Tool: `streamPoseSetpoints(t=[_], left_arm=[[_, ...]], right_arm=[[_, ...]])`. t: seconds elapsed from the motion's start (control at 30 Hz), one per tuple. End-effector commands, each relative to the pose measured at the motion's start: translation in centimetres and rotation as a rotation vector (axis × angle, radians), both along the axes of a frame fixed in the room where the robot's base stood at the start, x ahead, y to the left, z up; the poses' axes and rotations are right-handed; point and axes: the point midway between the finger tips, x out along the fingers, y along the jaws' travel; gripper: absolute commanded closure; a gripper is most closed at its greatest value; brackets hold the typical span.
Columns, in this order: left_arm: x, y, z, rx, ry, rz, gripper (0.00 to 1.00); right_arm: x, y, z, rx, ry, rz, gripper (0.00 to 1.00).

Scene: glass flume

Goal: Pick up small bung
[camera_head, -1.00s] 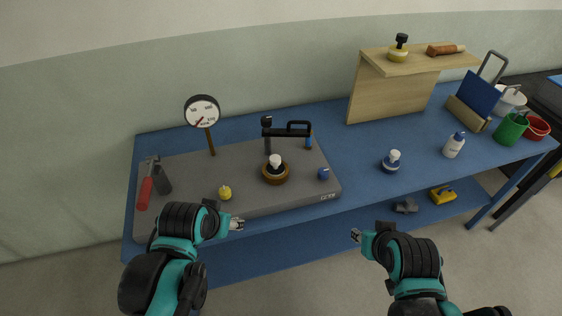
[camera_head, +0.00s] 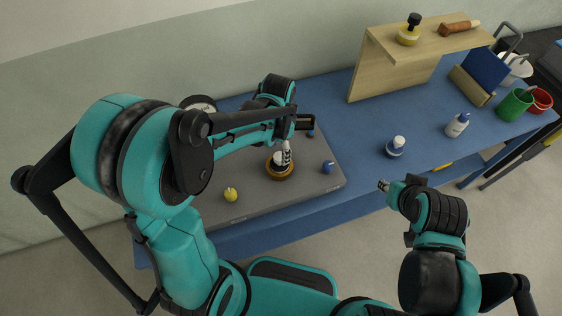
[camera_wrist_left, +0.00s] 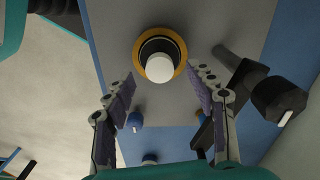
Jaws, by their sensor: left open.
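A white-topped piece with a dark collar (camera_wrist_left: 159,68) stands in a round brown ring (camera_wrist_left: 180,48) on the grey board; I cannot tell for sure that it is the small bung. In the head view the brown ring (camera_head: 280,174) is near the board's middle. My left gripper (camera_head: 286,151) is directly over it, pointing down. In the left wrist view the open fingers of this gripper (camera_wrist_left: 161,73) lie on either side of the white top, with nothing gripped. My right gripper (camera_head: 384,185) is off the table's front edge, small and empty-looking.
A small yellow piece (camera_head: 231,194) and a small blue piece (camera_head: 328,167) are on the grey board (camera_head: 310,188). A black-handled fixture (camera_head: 306,122) stands close behind the left gripper. Bottles (camera_head: 396,147) and a wooden shelf (camera_head: 395,85) stand right on the blue table. My left arm hides the board's left part.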

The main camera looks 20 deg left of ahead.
Motion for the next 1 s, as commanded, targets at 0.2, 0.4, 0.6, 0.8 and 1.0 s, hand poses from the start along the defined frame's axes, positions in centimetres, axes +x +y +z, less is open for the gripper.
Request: streamPoseSetpoints(t=[0.2,0.4,0.6,0.8,1.0], left_arm=[[0.0,-0.3,-3.6,0.000,-0.001,0.000,0.44],[0.0,-0.2,-5.3,0.000,-0.001,0.001,0.44],[-0.1,-0.2,-5.2,0.000,-0.001,0.002,0.44],[-0.1,-0.2,-5.2,0.000,-0.001,0.002,0.91],[-0.1,-0.2,-5.2,0.000,-0.001,0.002,1.00]], right_arm=[[0.0,0.0,-1.5,0.000,0.000,0.000,0.68],[0.0,0.0,-1.9,0.000,0.000,0.000,0.68],[0.0,0.0,-1.8,0.000,0.000,0.000,0.68],[0.0,0.0,-1.8,0.000,0.000,0.000,0.68],[0.0,0.0,-1.8,0.000,0.000,0.000,0.68]])
